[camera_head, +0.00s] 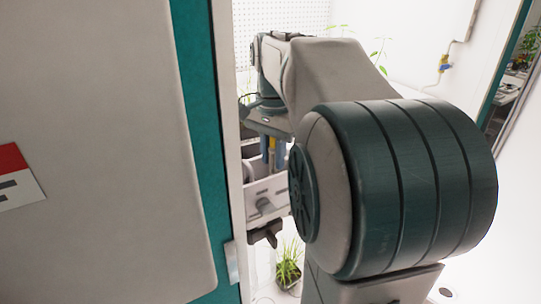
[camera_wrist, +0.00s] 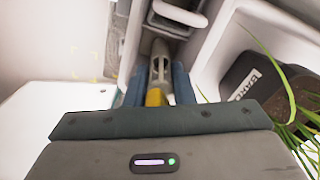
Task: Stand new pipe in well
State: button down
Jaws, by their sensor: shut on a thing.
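My gripper (camera_wrist: 158,82) points down with its two blue fingers shut on a slim grey pipe with a yellow part (camera_wrist: 154,97). The pipe runs on away from the fingers toward a narrow gap between white walls. In the head view, my gripper (camera_head: 272,152) is inside the chamber, just above a white slotted holder (camera_head: 283,193), and the yellow of the pipe (camera_head: 271,143) shows between the fingers. The pipe's lower end is hidden there. I cannot make out the well or tell whether the pipe touches it.
A large grey and teal door or panel (camera_head: 110,120) fills the left. A potted plant (camera_head: 288,268) stands below. In the wrist view, a dark labelled pot (camera_wrist: 255,85) with leaves is close at right.

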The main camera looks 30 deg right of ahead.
jog(key=shift+f, duration=0.3)
jog(key=c, duration=1.5)
grip_release()
jog(key=shift+d, duration=0.1)
notch_tip(320, 180, up, 12)
jog(key=shift+r, duration=0.1)
